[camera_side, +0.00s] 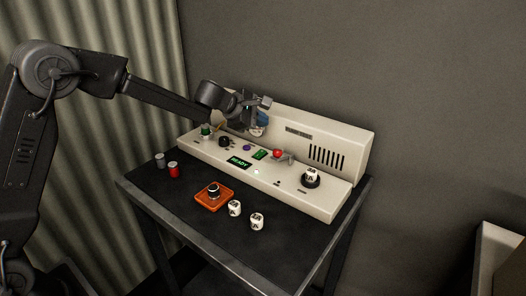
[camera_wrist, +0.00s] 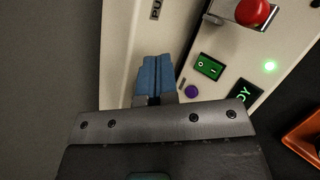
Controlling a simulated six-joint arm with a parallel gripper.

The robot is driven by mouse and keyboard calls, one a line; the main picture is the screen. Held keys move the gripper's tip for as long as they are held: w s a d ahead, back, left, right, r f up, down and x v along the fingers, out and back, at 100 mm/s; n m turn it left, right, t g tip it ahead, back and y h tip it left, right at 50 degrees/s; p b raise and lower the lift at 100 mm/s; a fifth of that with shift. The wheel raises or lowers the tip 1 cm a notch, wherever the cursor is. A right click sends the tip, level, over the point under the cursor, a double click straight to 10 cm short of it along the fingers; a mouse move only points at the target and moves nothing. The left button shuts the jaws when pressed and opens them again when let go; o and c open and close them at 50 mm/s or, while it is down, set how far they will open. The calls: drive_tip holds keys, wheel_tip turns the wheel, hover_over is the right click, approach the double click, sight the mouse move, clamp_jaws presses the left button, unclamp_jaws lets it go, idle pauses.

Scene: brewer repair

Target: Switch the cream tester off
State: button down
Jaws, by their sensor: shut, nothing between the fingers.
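The cream tester (camera_side: 325,190) stands on the dark table, with a low sloped front panel and a raised back. Its green rocker switch (camera_side: 259,154) sits mid-panel; in the wrist view this switch (camera_wrist: 209,67) looks lit green. The display (camera_side: 240,162) reads READY, and a green lamp (camera_wrist: 269,66) glows beside it. My gripper (camera_side: 261,122) is shut and empty, its blue fingers together. It hangs above the rear of the panel, behind the switch. In the wrist view the fingers (camera_wrist: 153,75) are left of the switch, apart from it in the picture.
A red button (camera_wrist: 256,12) and a purple button (camera_wrist: 191,91) flank the switch. A black knob (camera_side: 224,141) is further left. A white cylinder (camera_side: 312,174) stands in a dark seat at right. An orange tray (camera_side: 214,197) and several loose cylinders occupy the table front.

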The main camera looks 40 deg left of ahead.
sight(262, 153)
drive_tip(key=shift+w+f, duration=0.2)
drive_tip(key=shift+f, duration=1.6)
drive_tip(key=shift+w+f, duration=0.2)
drive_tip(key=shift+f, duration=1.55)
drive_tip(key=shift+f, duration=0.1)
drive_tip(key=shift+f, duration=0.3)
drive_tip(key=shift+f, duration=0.3)
drive_tip(key=shift+r, duration=0.15)
drive_tip(key=shift+r, duration=0.6)
drive_tip(key=shift+s+r, duration=0.2)
drive_tip(key=shift+r, duration=1.05)
drive_tip(key=shift+s+r, duration=0.15)
drive_tip(key=shift+r, duration=1.1)
